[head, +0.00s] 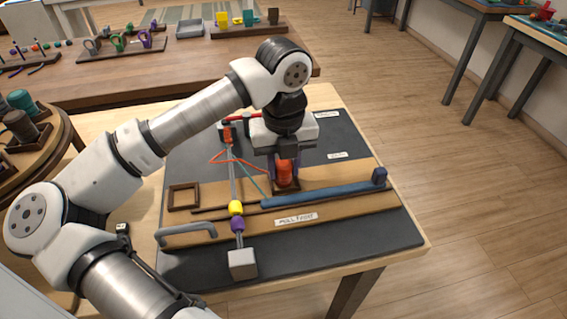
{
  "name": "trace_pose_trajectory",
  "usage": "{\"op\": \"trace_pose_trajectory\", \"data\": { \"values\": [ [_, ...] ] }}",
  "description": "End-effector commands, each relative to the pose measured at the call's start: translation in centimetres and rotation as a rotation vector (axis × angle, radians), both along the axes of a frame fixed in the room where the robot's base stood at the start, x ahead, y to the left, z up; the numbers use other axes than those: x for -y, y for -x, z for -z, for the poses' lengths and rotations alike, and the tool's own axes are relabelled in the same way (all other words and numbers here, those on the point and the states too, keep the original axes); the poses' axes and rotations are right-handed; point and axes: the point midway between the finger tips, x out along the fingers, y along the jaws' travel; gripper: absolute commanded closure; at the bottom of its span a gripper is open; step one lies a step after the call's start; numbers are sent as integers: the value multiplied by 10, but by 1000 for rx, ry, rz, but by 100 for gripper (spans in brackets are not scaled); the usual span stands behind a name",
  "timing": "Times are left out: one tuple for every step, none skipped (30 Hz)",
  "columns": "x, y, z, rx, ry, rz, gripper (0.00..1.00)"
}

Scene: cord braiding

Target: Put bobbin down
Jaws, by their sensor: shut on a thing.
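My gripper (285,165) points down over the wooden board (330,176) and is shut on a red-orange bobbin (285,174). The bobbin is upright, at a dark square holder (286,187) on the board. I cannot tell whether it touches the holder's floor. A second square frame (183,197) at the left of the board is empty. An orange cord (229,160) and a teal cord (252,181) run near the clamp, left of the gripper. The gripper hides the bobbin's top.
A yellow bead (236,208) and a purple bead (237,225) sit on cords leading to a grey block (242,264). A grey handle (187,233) is at front left. The dark mat (350,235) has free room at front right.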

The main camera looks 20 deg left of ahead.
Motion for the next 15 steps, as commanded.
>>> {"op": "trace_pose_trajectory", "data": {
  "values": [
    [0,0,3,1,-1,0,92],
    [0,0,3,1,-1,0,92],
    [0,0,4,1,-1,0,92],
    [0,0,5,1,-1,0,92],
    [0,0,6,1,-1,0,92],
    [0,0,4,0,0,0,65],
    [0,0,4,0,0,0,61],
    [0,0,4,0,0,0,57],
    [0,0,4,0,0,0,52],
    [0,0,4,0,0,0,48],
    [0,0,4,0,0,0,47],
    [0,0,4,0,0,0,47],
    [0,0,4,0,0,0,47],
    [0,0,4,0,0,0,47],
    [0,0,4,0,0,0,47]
  ]
}}
